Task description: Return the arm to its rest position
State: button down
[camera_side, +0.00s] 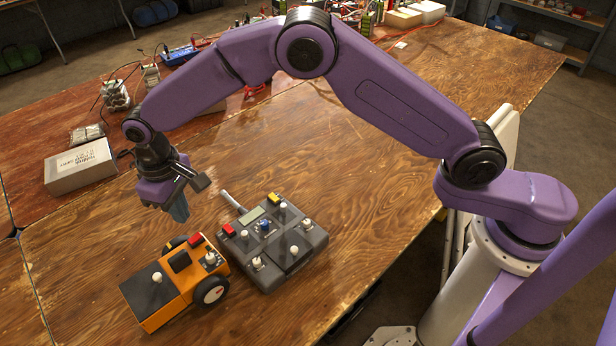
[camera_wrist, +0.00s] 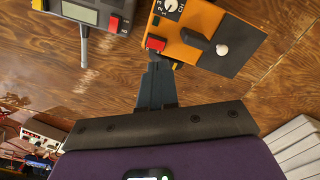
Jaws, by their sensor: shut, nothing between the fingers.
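My purple arm reaches over the wooden table from its base at the right in the side view. My gripper (camera_side: 179,212) points down above the table, behind the orange wheeled car and the grey remote control. Its fingers are together with nothing between them. In the wrist view my gripper (camera_wrist: 158,68) shows its dark fingers closed, near the red button of the orange car in the picture. The gripper appears apart from both devices. The orange car (camera_side: 158,318) has a dark top plate with a white knob. The grey remote control (camera_side: 300,262) has knobs, a small display and an antenna.
A white box (camera_side: 80,168) lies on the table at the left. The table (camera_side: 330,180) is bare beneath my arm and right of the remote control. Shelves (camera_side: 560,30) stand at the back right.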

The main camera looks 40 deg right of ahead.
jog(key=s+d+r+n, duration=0.3)
jog(key=s+d+r, duration=0.8)
jog(key=s+d, duration=0.35)
jog(key=s+d+n, duration=0.3)
jog(key=s+d, duration=1.4)
jog(key=d, duration=0.2)
jog(key=shift+r+n, duration=0.15)
jog(key=shift+n, duration=0.15)
